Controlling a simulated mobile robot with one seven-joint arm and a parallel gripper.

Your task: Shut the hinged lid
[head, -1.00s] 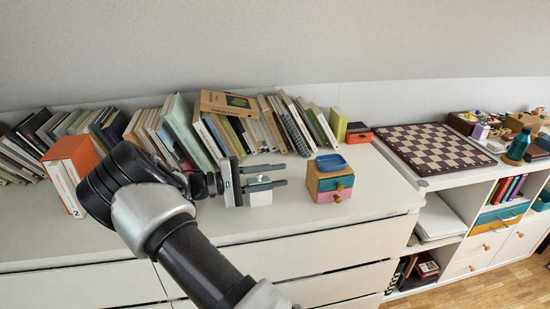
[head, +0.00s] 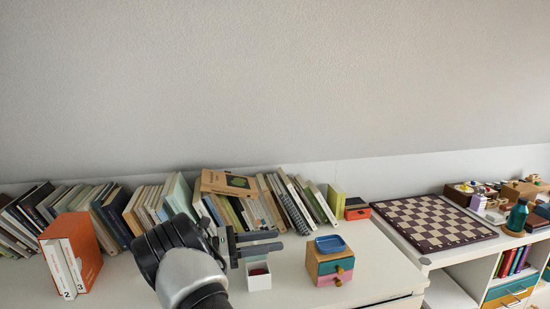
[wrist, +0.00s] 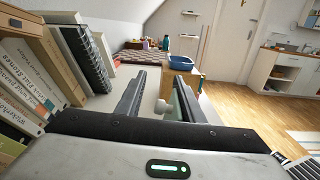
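A small white box (head: 259,282) stands on the white cabinet top, and something dark red shows inside its open top. I cannot make out its lid for certain; my gripper hides the area behind the box. My gripper (head: 281,240) is just above and behind the box in the picture. Its two dark fingers are apart and point right, and nothing is clearly held. In the wrist view, a white knob-like part (wrist: 163,108) and a greenish panel show between or just beyond the fingers (wrist: 160,95); I cannot tell which object they belong to.
A wooden block with coloured drawers (head: 330,268) carries a blue tray (head: 330,244), right of the box. A row of books (head: 150,212) runs behind, and an orange slipcase (head: 84,238) stands left. A chessboard (head: 433,222) lies right. The cabinet top in front looks clear.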

